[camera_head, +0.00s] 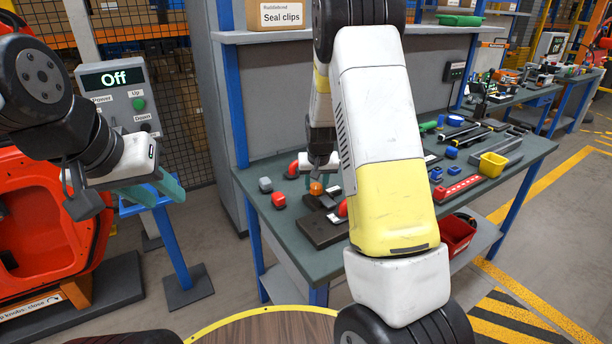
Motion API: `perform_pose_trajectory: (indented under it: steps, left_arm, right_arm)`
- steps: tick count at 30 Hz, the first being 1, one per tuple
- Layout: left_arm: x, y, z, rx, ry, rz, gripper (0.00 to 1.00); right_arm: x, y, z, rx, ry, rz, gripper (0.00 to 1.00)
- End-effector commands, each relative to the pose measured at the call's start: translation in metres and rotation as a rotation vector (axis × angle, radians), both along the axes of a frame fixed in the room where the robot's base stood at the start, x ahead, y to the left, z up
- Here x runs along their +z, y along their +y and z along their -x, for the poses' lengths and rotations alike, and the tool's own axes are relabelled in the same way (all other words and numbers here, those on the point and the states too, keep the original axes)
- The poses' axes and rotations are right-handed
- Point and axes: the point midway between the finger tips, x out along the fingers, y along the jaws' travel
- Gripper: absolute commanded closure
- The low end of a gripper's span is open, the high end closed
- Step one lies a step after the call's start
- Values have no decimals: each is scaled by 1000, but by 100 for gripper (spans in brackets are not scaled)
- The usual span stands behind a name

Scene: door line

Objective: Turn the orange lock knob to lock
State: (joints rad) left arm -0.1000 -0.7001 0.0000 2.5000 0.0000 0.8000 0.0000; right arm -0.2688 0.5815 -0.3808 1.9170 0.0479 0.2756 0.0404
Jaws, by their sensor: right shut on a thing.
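The orange lock knob (316,188) sits on a dark fixture (322,228) on the workbench, near its front left. My right gripper (318,178) points down from above and is shut on the knob. The right arm crosses the middle of the view and hides part of the fixture and the bench behind it. The knob's exact turn angle is too small to tell.
Red and grey parts lie around the fixture on the workbench (290,238). A yellow bin (493,166), blue pieces and black tools lie to the right. A control box (118,98) reading "Off" and an orange-red door (40,215) stand at the left.

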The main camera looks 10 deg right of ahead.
Motion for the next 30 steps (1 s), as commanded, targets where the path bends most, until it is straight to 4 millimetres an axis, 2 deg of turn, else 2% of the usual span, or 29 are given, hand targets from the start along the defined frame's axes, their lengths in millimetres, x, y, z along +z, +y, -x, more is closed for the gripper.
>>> perform_pose_trajectory:
  steps: [13, 30]
  left_arm:
    - [0, 0, 0, 0, 0, 0, 64]
    - [0, 0, 0, 0, 0, 0, 64]
  right_arm:
    - [0, 1, 0, -221, 1, 0, 100]
    - [0, 1, 0, -252, 2, -2, 100]
